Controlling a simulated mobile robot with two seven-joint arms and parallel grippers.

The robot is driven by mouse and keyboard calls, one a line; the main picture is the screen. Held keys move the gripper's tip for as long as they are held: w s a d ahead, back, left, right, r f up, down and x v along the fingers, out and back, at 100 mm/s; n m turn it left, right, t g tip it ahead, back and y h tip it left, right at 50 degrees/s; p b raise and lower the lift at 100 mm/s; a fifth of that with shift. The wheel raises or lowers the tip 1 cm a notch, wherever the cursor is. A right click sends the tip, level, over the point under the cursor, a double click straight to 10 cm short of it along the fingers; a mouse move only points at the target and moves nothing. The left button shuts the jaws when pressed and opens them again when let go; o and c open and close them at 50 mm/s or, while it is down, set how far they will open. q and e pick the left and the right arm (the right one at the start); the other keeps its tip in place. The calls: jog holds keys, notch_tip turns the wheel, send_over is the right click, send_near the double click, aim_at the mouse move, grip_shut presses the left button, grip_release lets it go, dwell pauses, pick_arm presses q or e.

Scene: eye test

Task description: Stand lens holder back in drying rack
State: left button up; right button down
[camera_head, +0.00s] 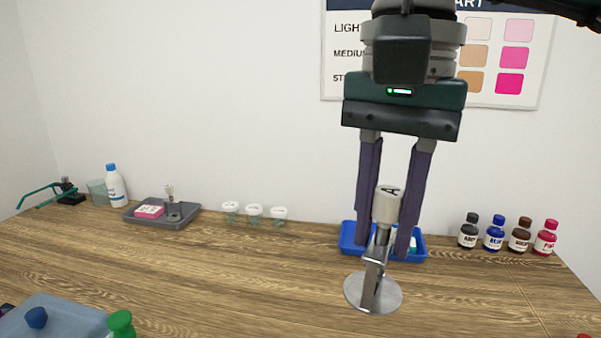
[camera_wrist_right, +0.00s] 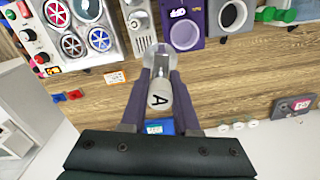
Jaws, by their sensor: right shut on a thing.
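My right gripper (camera_head: 382,250) is shut on the lens holder, seen by its pale handle (camera_head: 386,207) marked "A". A metal clamp and a round grey disc (camera_head: 386,296) hang below the handle. The holder is slightly tilted between the purple fingers. In the right wrist view the "A" handle (camera_wrist_right: 158,98) lies between the fingers, with the disc (camera_wrist_right: 160,56) beyond it. Whether the disc touches the table is unclear. I cannot tell which object is the drying rack. My left gripper is not in view.
A blue tray (camera_head: 347,239) stands behind the holder. Several dye bottles (camera_head: 493,236) are at right, white-topped cups (camera_head: 254,211) and a grey tray (camera_head: 188,216) at back left. Table at centre left is clear.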

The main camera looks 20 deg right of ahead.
aim_at(388, 282)
jog(key=f+m, duration=0.2)
jog(key=m, duration=0.1)
jog(key=d+f+m, duration=0.1)
jog(key=f+m, duration=0.4)
jog(key=f, duration=0.1)
jog(key=shift+w+d+f+m, duration=0.15)
jog(key=shift+w+d+m, duration=0.1)
jog(key=shift+d+m, duration=0.15)
jog(key=d+f+m+b, duration=0.1)
jog(key=f+m+b, duration=0.1)
jog(key=f, duration=0.2)
jog(key=s+d+f+m+b, duration=0.1)
jog(key=f+m, duration=0.1)
jog(key=f, duration=0.2)
jog(key=f+m+b, duration=0.2)
jog(key=f, duration=0.2)
jog(key=shift+s+d+f+b, duration=0.2)
jog(key=shift+d+b, duration=0.15)
jog(key=shift+d, duration=0.05)
jog(key=shift+f+b, duration=0.5)
jog(key=shift+f+b, duration=0.3)
jog(key=shift+f, duration=0.05)
jog(key=shift+c, duration=1.3)
grip_release()
jog(key=shift+r, duration=0.15)
